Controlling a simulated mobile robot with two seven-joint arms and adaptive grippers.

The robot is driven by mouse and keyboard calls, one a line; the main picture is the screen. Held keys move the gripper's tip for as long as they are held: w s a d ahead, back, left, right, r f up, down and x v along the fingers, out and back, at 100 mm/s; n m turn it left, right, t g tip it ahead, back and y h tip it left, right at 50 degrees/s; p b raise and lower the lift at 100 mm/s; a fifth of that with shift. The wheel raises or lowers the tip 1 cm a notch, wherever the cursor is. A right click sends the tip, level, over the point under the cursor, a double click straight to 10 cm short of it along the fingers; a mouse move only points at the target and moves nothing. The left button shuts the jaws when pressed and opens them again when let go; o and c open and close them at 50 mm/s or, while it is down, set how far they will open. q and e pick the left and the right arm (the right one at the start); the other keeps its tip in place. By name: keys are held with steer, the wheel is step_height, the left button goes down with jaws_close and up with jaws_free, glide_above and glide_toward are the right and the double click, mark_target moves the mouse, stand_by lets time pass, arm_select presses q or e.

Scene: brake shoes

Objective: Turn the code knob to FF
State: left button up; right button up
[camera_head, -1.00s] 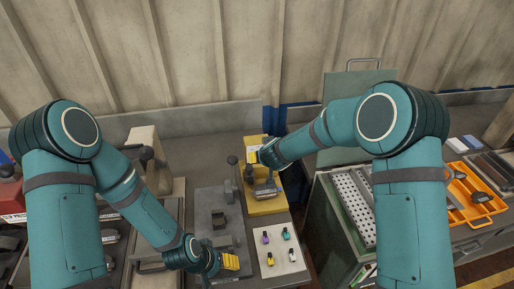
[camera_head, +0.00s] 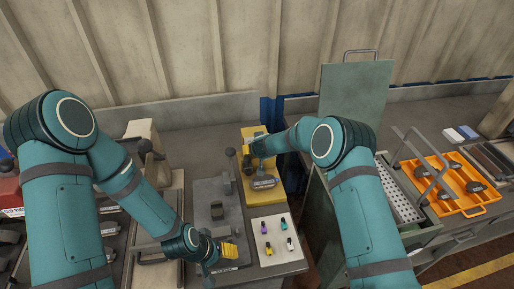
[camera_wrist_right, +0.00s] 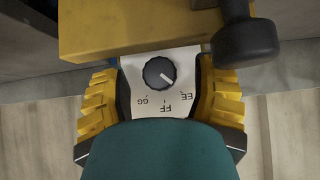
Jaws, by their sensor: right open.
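The black round code knob (camera_wrist_right: 159,73) sits on a white plate (camera_wrist_right: 185,60) in the right wrist view. Its white pointer mark aims to the lower right, towards the EE label (camera_wrist_right: 187,96). The FF label (camera_wrist_right: 165,108) is below the knob and GG is at lower left. My right gripper (camera_wrist_right: 160,95) is open, its yellow fingers on either side of the plate and knob, apart from the knob. In the head view the right gripper (camera_head: 256,146) is over the yellow fixture (camera_head: 258,192), and the knob is hidden. My left gripper (camera_head: 229,251) is low over the grey fixture; its jaw gap is unclear.
A dark rounded handle (camera_wrist_right: 245,40) stands close to the right finger in the wrist view. A white board (camera_head: 268,225) with several small coloured parts lies in front of the yellow fixture. An orange tray (camera_head: 440,204) and an open metal box (camera_head: 405,200) are at right.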

steer(key=shift+w+f, duration=0.15)
jaws_close()
stand_by(0.4)
steer(key=shift+m+y+b, duration=0.3)
steer(key=shift+y+b, duration=0.2)
steer(key=shift+b, duration=0.1)
